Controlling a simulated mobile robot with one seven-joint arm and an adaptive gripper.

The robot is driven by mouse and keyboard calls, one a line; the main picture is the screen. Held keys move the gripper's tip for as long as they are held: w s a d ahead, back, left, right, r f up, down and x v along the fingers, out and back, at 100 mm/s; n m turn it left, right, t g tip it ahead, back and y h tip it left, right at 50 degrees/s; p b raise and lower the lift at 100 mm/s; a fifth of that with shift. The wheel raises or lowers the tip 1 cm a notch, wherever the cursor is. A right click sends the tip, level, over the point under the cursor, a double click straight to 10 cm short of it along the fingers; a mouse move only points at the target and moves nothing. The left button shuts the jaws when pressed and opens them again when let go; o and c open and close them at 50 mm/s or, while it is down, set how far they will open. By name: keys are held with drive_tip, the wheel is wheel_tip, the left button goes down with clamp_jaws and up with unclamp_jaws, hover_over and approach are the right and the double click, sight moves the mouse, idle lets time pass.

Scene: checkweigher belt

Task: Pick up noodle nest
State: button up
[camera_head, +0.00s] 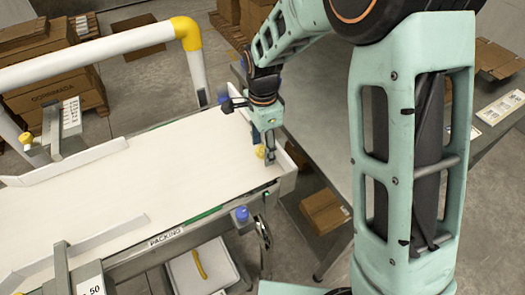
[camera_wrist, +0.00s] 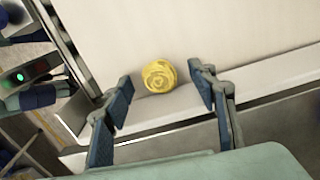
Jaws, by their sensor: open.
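The noodle nest (camera_wrist: 159,76) is a small round yellow coil. In the wrist view it lies on the white belt (camera_wrist: 200,30), close to the belt's end edge. My gripper (camera_wrist: 162,93) is open, with one blue-padded finger to each side of the nest and visible gaps between. The fingers do not appear to touch it. In the head view the nest (camera_head: 260,151) shows as a small yellow spot beside my gripper (camera_head: 268,158) at the right end of the belt (camera_head: 130,180). My gripper partly hides it there.
A white guard rail with a yellow corner (camera_head: 187,33) runs behind the belt. A grey table (camera_head: 310,110) stands right of the belt end. A white bin (camera_head: 203,270) holding a yellow item sits below the belt. Low guides (camera_head: 100,240) edge the belt at left.

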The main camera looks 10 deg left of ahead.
sight(260, 150)
drive_tip(key=shift+c, duration=0.5)
drive_tip(key=c, duration=0.9)
drive_tip(key=shift+s+a+r, duration=0.15)
drive_tip(key=shift+a+r, duration=0.1)
drive_tip(key=shift+r, duration=0.15)
wheel_tip(260, 150, up, 6)
drive_tip(key=shift+s+a+r, duration=0.1)
drive_tip(key=shift+r, duration=0.1)
drive_tip(key=s+a+b, duration=0.1)
drive_tip(key=s+a, duration=1)
drive_tip(key=a, duration=0.4)
drive_tip(key=shift+s+a+f+b, duration=0.15)
drive_tip(key=shift+s+b, duration=0.15)
drive_tip(key=shift+b, duration=0.05)
